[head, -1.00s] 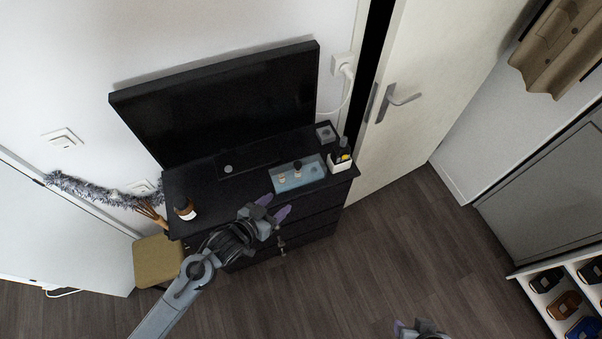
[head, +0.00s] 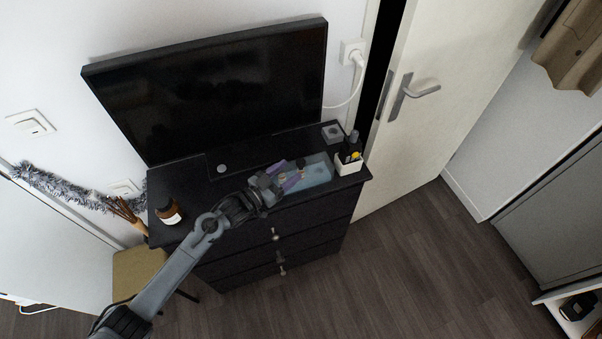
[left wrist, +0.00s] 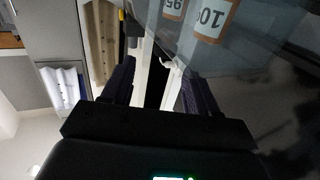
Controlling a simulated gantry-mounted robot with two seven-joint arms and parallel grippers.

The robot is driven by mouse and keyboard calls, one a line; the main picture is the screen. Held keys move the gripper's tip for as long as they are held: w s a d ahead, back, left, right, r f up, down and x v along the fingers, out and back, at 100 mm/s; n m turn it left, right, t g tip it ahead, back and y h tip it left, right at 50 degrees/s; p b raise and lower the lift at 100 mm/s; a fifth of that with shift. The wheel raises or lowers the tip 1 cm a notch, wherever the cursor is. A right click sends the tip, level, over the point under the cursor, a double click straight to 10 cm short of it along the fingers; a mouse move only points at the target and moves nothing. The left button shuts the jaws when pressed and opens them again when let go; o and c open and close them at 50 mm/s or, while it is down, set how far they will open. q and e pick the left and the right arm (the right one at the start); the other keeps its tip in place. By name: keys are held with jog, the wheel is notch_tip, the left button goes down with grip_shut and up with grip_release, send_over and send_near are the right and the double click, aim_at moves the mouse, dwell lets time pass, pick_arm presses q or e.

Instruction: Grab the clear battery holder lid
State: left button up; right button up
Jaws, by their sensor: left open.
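The clear battery holder lid (head: 318,171) is a see-through bluish cover on a box at the right part of the black dresser top. In the left wrist view the clear lid (left wrist: 240,62) fills the upper right, with orange-and-white labelled items showing through it. My left gripper (head: 296,173) is open at the left end of the lid, and its purple fingertips hide part of it. In the left wrist view my fingers (left wrist: 158,88) are spread, the right one close to the lid edge; I cannot tell if it touches. My right gripper is out of view.
A black television (head: 210,90) stands behind on the dresser (head: 300,232). A white box with bottles (head: 348,165) stands just right of the lid, and a small grey square item (head: 332,133) behind it. A brown bottle (head: 168,210) stands at the dresser's left end.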

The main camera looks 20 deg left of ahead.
aim_at(297, 164)
pick_arm(q)
jog(key=shift+a+f+x, duration=0.1)
jog(key=shift+x, duration=1.55)
jog(key=shift+a+f+x, duration=0.15)
jog(key=shift+x, duration=1.5)
jog(key=shift+w, duration=0.1)
grip_shut()
